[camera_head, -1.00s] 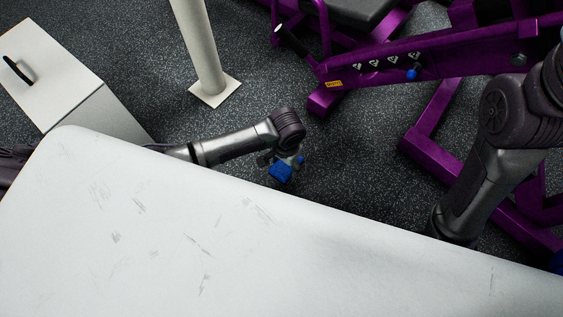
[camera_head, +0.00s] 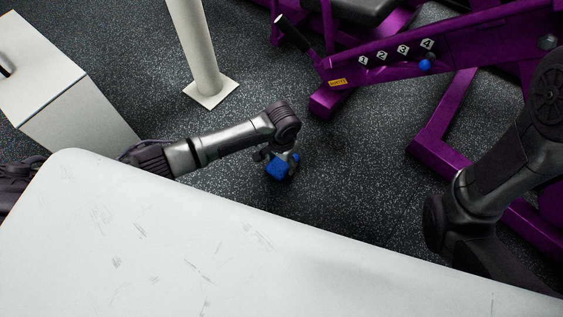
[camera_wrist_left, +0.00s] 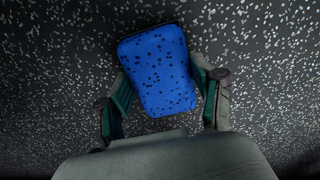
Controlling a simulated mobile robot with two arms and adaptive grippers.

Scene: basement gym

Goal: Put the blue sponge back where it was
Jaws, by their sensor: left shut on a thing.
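The blue sponge (camera_head: 281,167) is held in my left gripper (camera_head: 278,158), beyond the far edge of the white table and over the dark floor. In the left wrist view the sponge (camera_wrist_left: 159,71), blue with dark spots, sits between the two fingers of the left gripper (camera_wrist_left: 164,95). The fingers are on its left and right sides, with speckled floor behind it. My right arm comes in at the right of the head view; its gripper does not show.
The white table top (camera_head: 150,240) is bare and scuffed. A white box (camera_head: 70,100) stands at the upper left. A pale post (camera_head: 196,50) stands on the floor. Purple gym equipment (camera_head: 440,45) fills the upper right. Open speckled floor (camera_head: 350,160) lies between.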

